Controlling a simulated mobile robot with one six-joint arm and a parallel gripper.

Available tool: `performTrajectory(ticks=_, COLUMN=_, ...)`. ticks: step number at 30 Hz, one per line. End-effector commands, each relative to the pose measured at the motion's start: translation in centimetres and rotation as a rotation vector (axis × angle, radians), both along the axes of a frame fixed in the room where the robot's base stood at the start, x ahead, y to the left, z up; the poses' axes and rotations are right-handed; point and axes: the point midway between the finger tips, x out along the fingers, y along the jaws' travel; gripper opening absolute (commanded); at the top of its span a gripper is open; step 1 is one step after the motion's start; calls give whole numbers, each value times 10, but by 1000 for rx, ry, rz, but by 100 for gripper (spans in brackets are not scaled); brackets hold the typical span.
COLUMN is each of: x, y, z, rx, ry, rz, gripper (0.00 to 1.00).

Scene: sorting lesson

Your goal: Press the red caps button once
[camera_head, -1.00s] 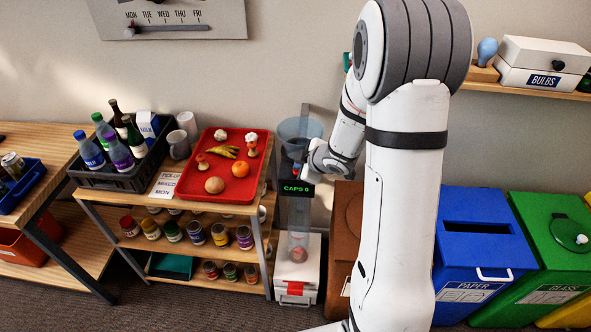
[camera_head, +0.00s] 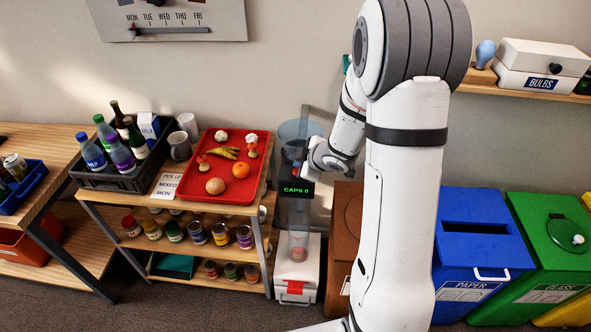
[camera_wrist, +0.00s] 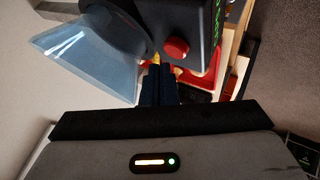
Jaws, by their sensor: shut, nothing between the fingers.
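In the head view my wrist hides the fingertips, to the right of the dispenser above the display.
A clear bluish funnel (camera_wrist: 85,62) sits close left of my fingers in the wrist view. A red tray (camera_head: 205,192) with food stands on the shelf to the left. The brown bin (camera_head: 343,215) and blue paper bin (camera_head: 490,232) stand to the right.

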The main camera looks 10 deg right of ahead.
Motion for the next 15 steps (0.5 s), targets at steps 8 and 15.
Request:
performTrajectory(ticks=8, x=0, y=0, z=16, rx=0, ry=0, rz=0, gripper=0)
performTrajectory(ticks=15, x=0, y=0, z=41, rx=-1, ry=0, rz=1, gripper=0)
